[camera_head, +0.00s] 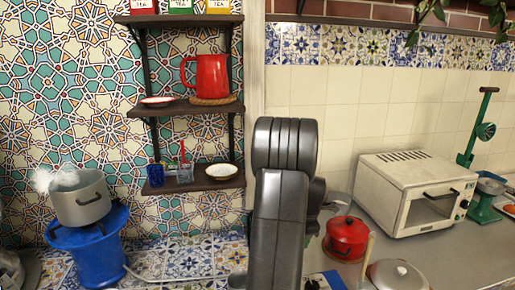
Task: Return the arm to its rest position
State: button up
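My arm rises in the middle of the camera_head view, its dark grey links folded upright in front of the shelf's right side and the counter. Dark wrist parts show just right of it, and my gripper (335,203) is mostly hidden there. I cannot make out its fingers or anything between them. A red pitcher-like teapot (211,77) stands on a woven ring on the middle shelf, well away from the arm. A grey pot (80,198) with steam above it sits on a blue stand (90,245) at the left.
Wall shelves (185,108) hold a small plate (157,101), a bowl (221,171), glasses (185,173) and tea boxes (181,6). A red lidded pot (346,237), a metal lid (398,275), a white oven (415,192) and a green stand (482,135) are on the right.

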jog(key=shift+r, duration=0.15)
notch_tip(320, 180, up, 13)
jog(key=s+b, duration=0.1)
jog(key=s, duration=0.1)
jog(key=f, duration=0.4)
jog(key=w+f, duration=0.1)
jog(key=f, duration=0.4)
jog(key=w+f+p, duration=0.1)
jog(key=f, duration=0.3)
jog(key=shift+f, duration=0.2)
jog(key=shift+s+m+p, duration=0.3)
jog(key=shift+s+m, duration=0.2)
jog(key=shift+m, duration=0.5)
jog(key=shift+r, duration=0.1)
